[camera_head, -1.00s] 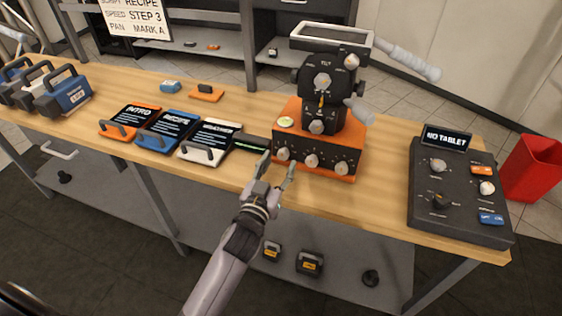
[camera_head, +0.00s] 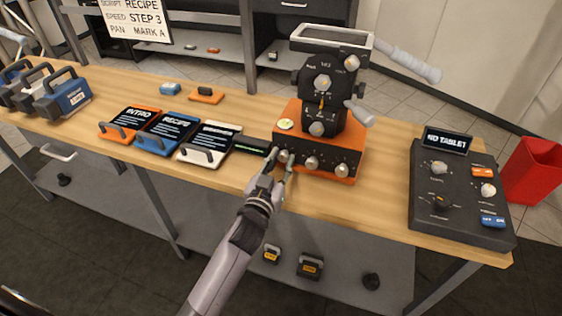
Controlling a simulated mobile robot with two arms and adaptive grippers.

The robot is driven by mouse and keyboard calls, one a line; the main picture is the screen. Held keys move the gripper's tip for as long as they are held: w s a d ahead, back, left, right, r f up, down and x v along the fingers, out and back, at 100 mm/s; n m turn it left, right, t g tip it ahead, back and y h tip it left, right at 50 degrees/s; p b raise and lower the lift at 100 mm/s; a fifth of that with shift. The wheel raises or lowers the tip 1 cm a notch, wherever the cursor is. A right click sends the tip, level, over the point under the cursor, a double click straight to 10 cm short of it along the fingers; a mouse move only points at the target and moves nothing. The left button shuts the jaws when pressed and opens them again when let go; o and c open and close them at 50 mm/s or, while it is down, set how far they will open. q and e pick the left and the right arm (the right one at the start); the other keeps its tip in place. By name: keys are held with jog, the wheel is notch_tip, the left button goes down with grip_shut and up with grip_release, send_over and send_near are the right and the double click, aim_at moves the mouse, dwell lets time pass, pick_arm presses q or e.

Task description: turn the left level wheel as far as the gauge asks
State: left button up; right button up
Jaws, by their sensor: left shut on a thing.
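The left level wheel (camera_head: 283,156) is a small pale knob at the left end of the front face of the orange and black tripod-head base (camera_head: 318,150). My left gripper (camera_head: 281,162) is at this wheel, its two fingers either side of it and shut on it. Two more pale wheels, the middle one (camera_head: 312,163) and the right one (camera_head: 342,170), sit along the same face. A round pale-green gauge (camera_head: 286,124) is on top of the base at its left; its reading is too small to make out. My right gripper is not in view.
Cards with handles, the orange INTRO (camera_head: 130,123), a blue one (camera_head: 167,132) and a white one (camera_head: 208,143), lie left of the base. A dark slim device (camera_head: 250,146) lies close by the gripper. A control panel (camera_head: 460,195) stands at right. The front table strip is clear.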

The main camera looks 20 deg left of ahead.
pick_arm(q)
grip_shut()
jog(key=m+p, duration=0.1)
jog(key=m, duration=0.3)
jog(key=shift+r, duration=0.1)
jog(key=m+p, duration=0.1)
jog(key=m, duration=0.3)
jog(key=shift+a, duration=0.1)
jog(key=m, duration=0.5)
jog(key=shift+m+p, duration=0.4)
jog(key=shift+m, duration=2)
